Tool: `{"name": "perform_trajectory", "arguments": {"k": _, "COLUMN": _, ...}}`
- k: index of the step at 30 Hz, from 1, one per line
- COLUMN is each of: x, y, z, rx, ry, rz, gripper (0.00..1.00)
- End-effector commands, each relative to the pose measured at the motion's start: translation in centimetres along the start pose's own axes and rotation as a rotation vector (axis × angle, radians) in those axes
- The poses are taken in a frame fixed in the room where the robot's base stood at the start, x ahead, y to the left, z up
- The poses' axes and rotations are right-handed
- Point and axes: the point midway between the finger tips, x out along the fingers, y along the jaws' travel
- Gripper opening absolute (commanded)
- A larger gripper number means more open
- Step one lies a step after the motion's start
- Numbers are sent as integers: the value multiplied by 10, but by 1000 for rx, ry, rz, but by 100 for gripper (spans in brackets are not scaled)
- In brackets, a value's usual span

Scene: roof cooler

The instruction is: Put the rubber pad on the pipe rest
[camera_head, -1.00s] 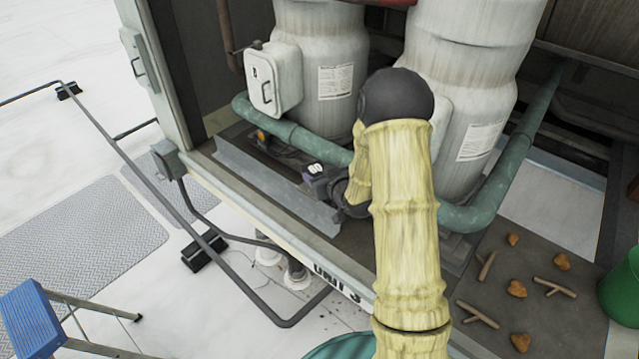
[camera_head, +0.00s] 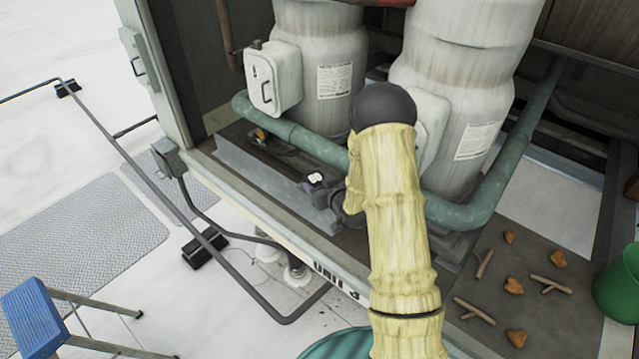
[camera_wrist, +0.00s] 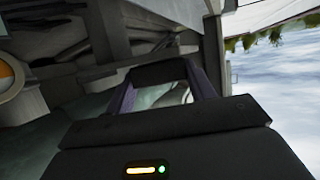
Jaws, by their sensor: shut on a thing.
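My gripper (camera_head: 312,186) is low in the unit's bay, beside the grey rail and in front of the green pipe (camera_head: 300,138). In the wrist view, its two purplish fingers (camera_wrist: 163,90) reach forward with a dark bar (camera_wrist: 160,72) across their tips. The bar looks like the rubber pad, held between the fingers, but its outline is hard to tell. An orange piece (camera_head: 261,136) sits by the pipe at the left of the bay. I cannot clearly make out the pipe rest; the pipe's underside is partly hidden by my arm and gripper.
Two white tanks (camera_head: 318,60) stand behind the pipe. A grey rail (camera_head: 265,175) and the bay's front sill (camera_head: 250,225) lie in front. Twigs and brown lumps (camera_head: 515,285) lie on the dark panel at right. A blue step stool (camera_head: 32,315) stands at lower left.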

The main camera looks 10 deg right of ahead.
Motion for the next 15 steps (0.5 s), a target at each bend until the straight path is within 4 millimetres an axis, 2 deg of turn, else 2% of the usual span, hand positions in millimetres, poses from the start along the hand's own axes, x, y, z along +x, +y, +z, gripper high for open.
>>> {"name": "perform_trajectory", "arguments": {"k": 4, "x": 1, "y": 0, "z": 3, "rx": 0, "ry": 1, "rz": 0, "gripper": 30}}
{"name": "perform_trajectory", "arguments": {"k": 5, "x": 1, "y": 0, "z": 2, "rx": 1, "ry": 0, "rz": 0, "gripper": 58}}
{"name": "perform_trajectory", "arguments": {"k": 8, "x": 1, "y": 0, "z": 2, "rx": 1, "ry": 0, "rz": 0, "gripper": 76}}
{"name": "perform_trajectory", "arguments": {"k": 15, "x": 1, "y": 0, "z": 2, "rx": 1, "ry": 0, "rz": 0, "gripper": 76}}
